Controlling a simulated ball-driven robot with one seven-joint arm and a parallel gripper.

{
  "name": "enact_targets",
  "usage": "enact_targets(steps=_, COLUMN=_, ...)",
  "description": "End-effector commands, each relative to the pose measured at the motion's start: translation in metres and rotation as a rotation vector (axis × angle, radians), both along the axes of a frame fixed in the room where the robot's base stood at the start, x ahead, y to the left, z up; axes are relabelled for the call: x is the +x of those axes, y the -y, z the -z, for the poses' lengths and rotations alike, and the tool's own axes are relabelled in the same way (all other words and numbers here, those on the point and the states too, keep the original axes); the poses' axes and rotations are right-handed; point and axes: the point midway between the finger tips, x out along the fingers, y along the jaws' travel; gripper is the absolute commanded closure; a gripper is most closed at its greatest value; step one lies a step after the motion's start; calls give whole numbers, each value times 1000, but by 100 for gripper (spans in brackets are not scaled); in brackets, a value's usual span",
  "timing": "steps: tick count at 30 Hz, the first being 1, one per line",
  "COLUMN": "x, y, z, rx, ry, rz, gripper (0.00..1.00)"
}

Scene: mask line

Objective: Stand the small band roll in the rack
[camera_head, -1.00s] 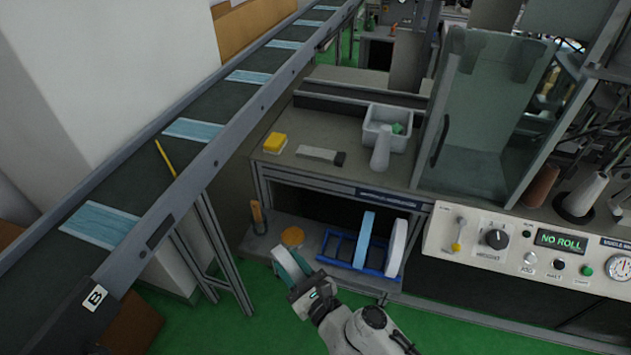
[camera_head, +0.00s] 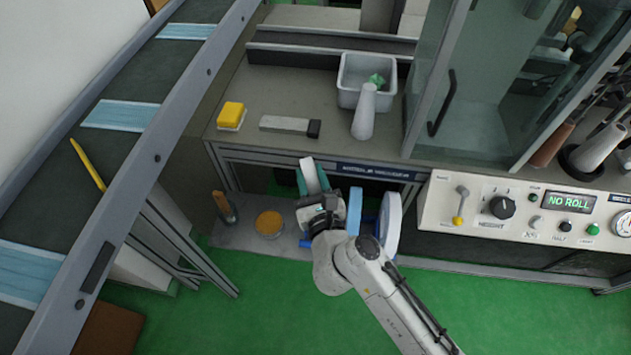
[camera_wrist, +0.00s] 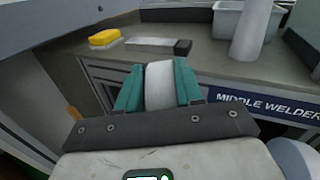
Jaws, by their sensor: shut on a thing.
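My gripper (camera_head: 314,180) is shut on a small white band roll (camera_head: 309,172). The blue rack (camera_head: 305,241) is on the lower shelf, mostly hidden behind my gripper and arm. A blue roll (camera_head: 355,207) and a larger white roll (camera_head: 391,222) stand upright in it, to the right of my gripper. Whether the held roll touches the rack cannot be seen.
An orange round tin (camera_head: 269,223) and a holder with an orange-handled tool (camera_head: 225,207) stand on the lower shelf at left. The bench above carries a yellow block (camera_head: 231,114), a flat tool (camera_head: 289,125) and a grey bin (camera_head: 366,78). A conveyor (camera_head: 120,115) runs along the left.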

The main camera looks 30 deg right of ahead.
Motion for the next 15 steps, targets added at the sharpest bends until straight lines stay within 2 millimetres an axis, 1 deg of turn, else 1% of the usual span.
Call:
enact_targets(steps=1, x=4, y=-3, z=6, rx=12, ry=8, rz=39, gripper=96)
enact_targets(steps=5, x=6, y=-5, z=3, rx=43, ry=17, rz=148, gripper=96)
enact_targets(steps=9, x=3, y=-6, z=0, rx=67, ry=27, rz=253, gripper=96)
enact_targets(steps=15, x=-4, y=-8, z=-3, rx=92, ry=38, rz=352, gripper=96)
